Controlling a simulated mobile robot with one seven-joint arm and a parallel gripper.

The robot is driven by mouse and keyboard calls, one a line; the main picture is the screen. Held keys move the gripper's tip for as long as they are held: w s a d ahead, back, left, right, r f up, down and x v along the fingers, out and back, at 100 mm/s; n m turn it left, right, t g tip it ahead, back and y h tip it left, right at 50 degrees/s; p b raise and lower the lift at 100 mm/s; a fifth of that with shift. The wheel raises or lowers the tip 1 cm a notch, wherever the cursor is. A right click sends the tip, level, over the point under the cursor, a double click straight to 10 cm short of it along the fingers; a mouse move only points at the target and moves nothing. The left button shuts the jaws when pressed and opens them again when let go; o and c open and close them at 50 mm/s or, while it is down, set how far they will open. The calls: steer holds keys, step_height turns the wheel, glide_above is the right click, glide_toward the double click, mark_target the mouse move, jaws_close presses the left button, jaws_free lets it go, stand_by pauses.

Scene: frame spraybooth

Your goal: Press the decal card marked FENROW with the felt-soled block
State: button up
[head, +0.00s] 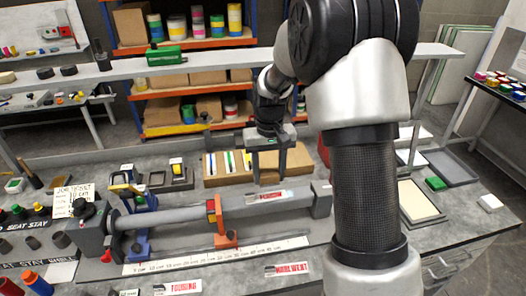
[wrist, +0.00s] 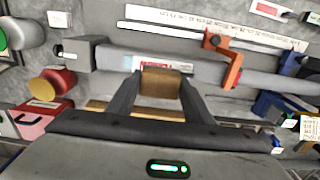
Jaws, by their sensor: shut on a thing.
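My gripper (wrist: 160,80) is shut on a brown block (wrist: 162,84), which sits between the two fingertips in the wrist view. Its felt sole faces away and cannot be made out. A white decal card with red print (wrist: 158,64) lies on the grey frame tube (wrist: 120,56) just beyond the block; its lettering is too small to read. In the head view my gripper (head: 268,178) points down over the tube, just above that card (head: 268,197). Whether the block touches the card cannot be told.
A long white ruler (head: 215,255) lies in front. Other cards (head: 288,268) lie near the front edge. A cardboard tray with coloured strips (head: 222,168) is behind.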

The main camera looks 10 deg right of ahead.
mark_target(268, 196)
steer(key=shift+w+r, duration=0.15)
steer(key=shift+w, duration=0.2)
steer(key=shift+s+f+b, duration=0.25)
steer(key=shift+f+b, duration=0.25)
steer(key=shift+f, duration=0.15)
steer(key=shift+f+b, duration=1.25)
steer(key=shift+f, duration=0.9)
steer(key=shift+f+b, duration=0.4)
steer(key=shift+f, duration=0.2)
steer(key=shift+w, duration=0.1)
